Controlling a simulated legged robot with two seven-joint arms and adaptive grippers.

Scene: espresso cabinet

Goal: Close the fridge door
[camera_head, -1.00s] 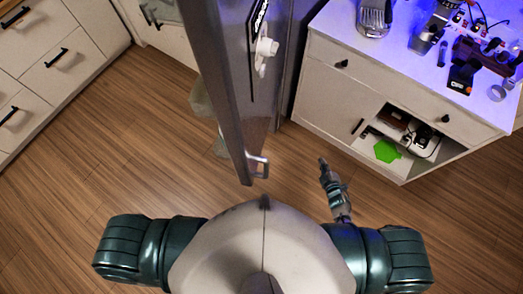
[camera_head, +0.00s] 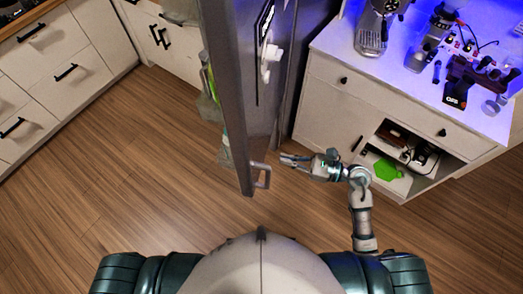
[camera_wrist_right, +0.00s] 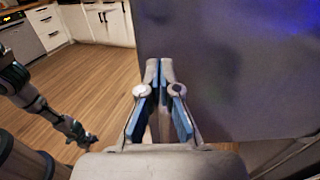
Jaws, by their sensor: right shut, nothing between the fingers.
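The fridge door (camera_head: 228,100) stands open, seen almost edge-on in the middle of the head view.
A white cabinet (camera_head: 325,105) with coffee gear on top and an open lower compartment stands right of the door. White drawers (camera_head: 60,65) line the left. The wooden floor (camera_head: 130,170) left of the door is clear.

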